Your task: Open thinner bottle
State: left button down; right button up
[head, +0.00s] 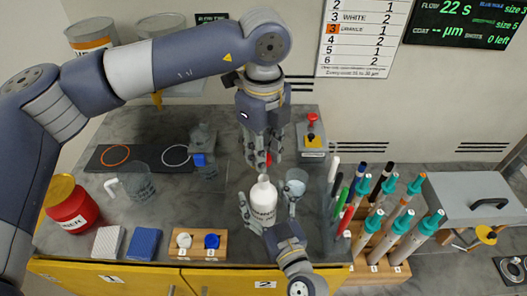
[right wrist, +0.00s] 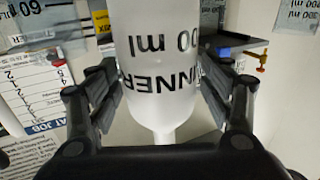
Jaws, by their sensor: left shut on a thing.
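The thinner bottle (head: 263,207) is white with dark lettering and stands upright near the front middle of the bench. Its narrow white neck points up and shows no cap.
A clear cup (head: 296,182) stands close right of the bottle. A rack of teal-topped rods (head: 375,245) is farther right. A red jar (head: 70,204), a clear jug (head: 135,183), sponges (head: 142,242) and a wooden cap holder (head: 199,252) are left. A red-knobbed device (head: 312,140) stands behind.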

jog(key=v, duration=1.2)
